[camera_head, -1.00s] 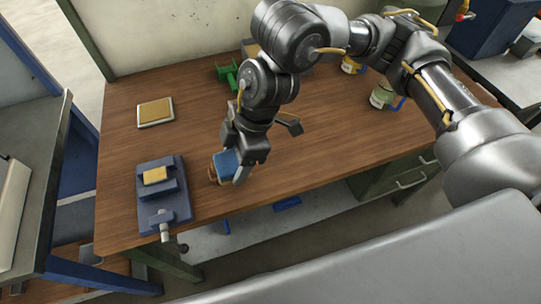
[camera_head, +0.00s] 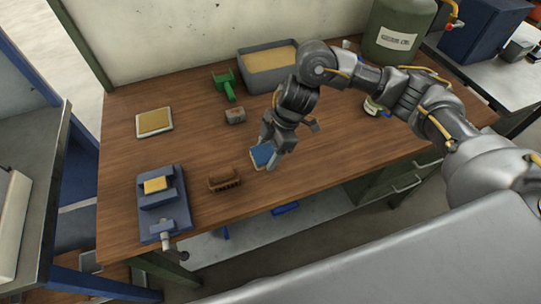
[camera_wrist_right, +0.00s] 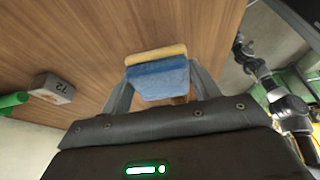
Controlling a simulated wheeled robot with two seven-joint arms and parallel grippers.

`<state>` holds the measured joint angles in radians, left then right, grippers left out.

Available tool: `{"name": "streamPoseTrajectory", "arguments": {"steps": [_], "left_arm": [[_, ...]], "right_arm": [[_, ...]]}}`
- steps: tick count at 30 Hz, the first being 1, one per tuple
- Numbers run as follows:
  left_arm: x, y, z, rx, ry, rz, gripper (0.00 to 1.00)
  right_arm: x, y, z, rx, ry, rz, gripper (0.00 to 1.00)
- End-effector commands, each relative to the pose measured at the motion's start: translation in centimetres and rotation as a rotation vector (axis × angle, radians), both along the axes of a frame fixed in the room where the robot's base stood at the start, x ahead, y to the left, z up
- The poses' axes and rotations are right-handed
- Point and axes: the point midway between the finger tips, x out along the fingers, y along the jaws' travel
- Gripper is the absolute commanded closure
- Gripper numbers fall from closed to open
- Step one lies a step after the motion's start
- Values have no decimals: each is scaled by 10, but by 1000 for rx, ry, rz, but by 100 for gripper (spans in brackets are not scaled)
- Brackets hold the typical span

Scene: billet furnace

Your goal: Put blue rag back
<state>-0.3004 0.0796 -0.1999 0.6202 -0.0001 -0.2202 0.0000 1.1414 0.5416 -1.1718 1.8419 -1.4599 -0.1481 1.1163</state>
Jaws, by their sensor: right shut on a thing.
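The blue rag (camera_head: 262,156), with a yellow strip along one edge, is between the fingers of my right gripper (camera_head: 270,150), near the middle front of the wooden table. In the right wrist view, both fingers of the right gripper (camera_wrist_right: 161,92) press the sides of the blue rag (camera_wrist_right: 160,78). The yellow strip faces away from the palm. I cannot tell whether the rag touches the table. My left gripper is not in view.
A brown brush (camera_head: 225,180) lies left of the rag. A blue vise (camera_head: 165,215) stands at front left, behind it a framed yellow pad (camera_head: 154,121). A small block (camera_head: 235,116), green scoop (camera_head: 229,88) and sand-filled grey bin (camera_head: 270,82) are behind.

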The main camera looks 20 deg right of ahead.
Motion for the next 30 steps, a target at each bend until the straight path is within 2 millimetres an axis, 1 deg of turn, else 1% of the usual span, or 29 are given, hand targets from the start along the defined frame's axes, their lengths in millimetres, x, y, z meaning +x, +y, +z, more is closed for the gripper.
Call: {"name": "streamPoseTrajectory", "arguments": {"steps": [2, 6, 8, 17, 21, 22, 24, 26, 30], "left_arm": [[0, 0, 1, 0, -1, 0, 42], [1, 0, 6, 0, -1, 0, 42], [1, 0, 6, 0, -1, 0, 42], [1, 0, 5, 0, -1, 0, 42], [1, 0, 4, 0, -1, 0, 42], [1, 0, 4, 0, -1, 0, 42], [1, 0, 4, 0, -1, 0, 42], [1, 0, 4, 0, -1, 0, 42], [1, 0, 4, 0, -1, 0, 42]], "right_arm": [[3, -6, -11, -1, 7, -6, 57], [2, -4, -30, 0, 7, -4, 57], [3, -4, -35, -1, 3, -3, 57], [3, -4, -37, -1, 2, -1, 57], [3, -4, -42, -1, 2, -2, 57], [3, -4, -41, -1, 2, -2, 35], [3, -4, -40, -1, 2, -2, 26], [3, -4, -40, -1, 2, -2, 18], [3, -4, -40, -1, 2, -1, 17]]}}
